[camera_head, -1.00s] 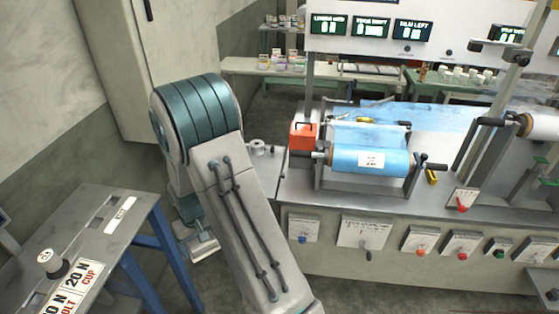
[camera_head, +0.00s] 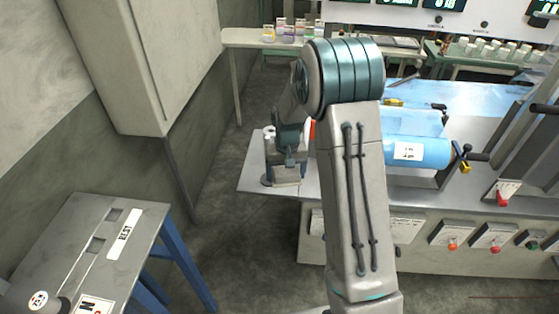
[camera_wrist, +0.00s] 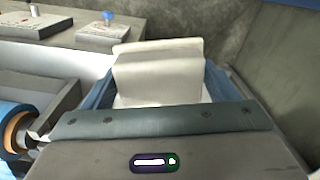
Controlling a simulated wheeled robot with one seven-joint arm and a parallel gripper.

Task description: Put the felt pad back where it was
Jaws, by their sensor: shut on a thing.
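The felt pad is a pale beige block (camera_wrist: 160,80) in the wrist view. It sits between the two blue fingers of my gripper (camera_wrist: 159,62), which is shut on it. In the head view my gripper (camera_head: 283,178) points down at the left end of the grey machine bench (camera_head: 254,176). The pad cannot be made out there. Whether the pad touches the bench cannot be told.
A blue film roll (camera_head: 400,152) lies on the machine, right of my arm. Control plates with coloured knobs (camera_head: 452,238) line the bench front. A grey side table (camera_head: 58,228) with slots and labels stands at left. Floor (camera_head: 228,240) between is clear.

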